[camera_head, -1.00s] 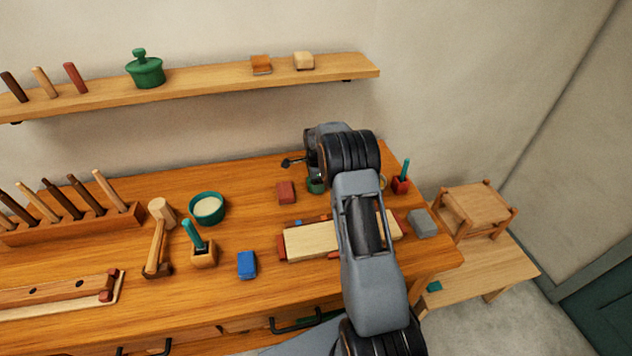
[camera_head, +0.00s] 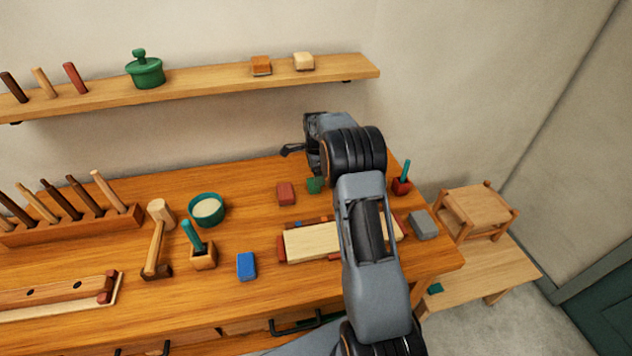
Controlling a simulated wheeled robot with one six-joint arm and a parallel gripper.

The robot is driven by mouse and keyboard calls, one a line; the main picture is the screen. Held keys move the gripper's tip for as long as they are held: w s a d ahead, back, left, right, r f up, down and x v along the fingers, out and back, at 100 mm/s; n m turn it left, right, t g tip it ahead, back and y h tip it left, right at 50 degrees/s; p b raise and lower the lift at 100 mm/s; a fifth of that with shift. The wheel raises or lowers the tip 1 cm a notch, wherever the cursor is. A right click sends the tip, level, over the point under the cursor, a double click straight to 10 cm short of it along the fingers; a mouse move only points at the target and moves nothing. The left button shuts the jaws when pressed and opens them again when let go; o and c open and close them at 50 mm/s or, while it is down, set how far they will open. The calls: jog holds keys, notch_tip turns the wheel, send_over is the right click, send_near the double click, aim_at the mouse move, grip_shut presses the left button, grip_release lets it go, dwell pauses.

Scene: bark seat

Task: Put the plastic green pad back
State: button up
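A small green pad (camera_head: 314,186) lies on the workbench, just right of a red pad (camera_head: 286,193). The arm covers part of the area beside it. My gripper (camera_head: 293,150) is above the back of the bench, up and left of the green pad. One dark finger part sticks out to the left. The rest of the gripper is hidden behind my arm, so I cannot see whether it is open or shut. I see nothing held in it.
A blue pad (camera_head: 246,266) and a grey pad (camera_head: 424,224) lie on the bench. A pale wooden block (camera_head: 311,242) lies partly under my arm's outline. A teal bowl (camera_head: 207,209) and mallet (camera_head: 157,240) stand left. A shelf (camera_head: 210,82) runs along the wall.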

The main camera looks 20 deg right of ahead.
jog(key=s+a+r+n+t, duration=0.1)
jog(key=s+a+r+n, duration=0.2)
jog(key=r, duration=0.4)
jog(key=s+a+r+n, duration=0.2)
jog(key=s+r, duration=0.2)
jog(key=r, duration=0.3)
jog(key=s+a+n+t, duration=0.1)
jog(key=s+a+n, duration=0.3)
jog(key=s+n, duration=0.3)
jog(key=s+a+n+t, duration=0.2)
jog(key=s+a+n, duration=0.2)
jog(key=s+n, duration=0.4)
jog(key=s, duration=0.7)
jog(key=shift+s+a+r, duration=0.15)
jog(key=shift+s+a, duration=0.1)
jog(key=shift+s, duration=0.15)
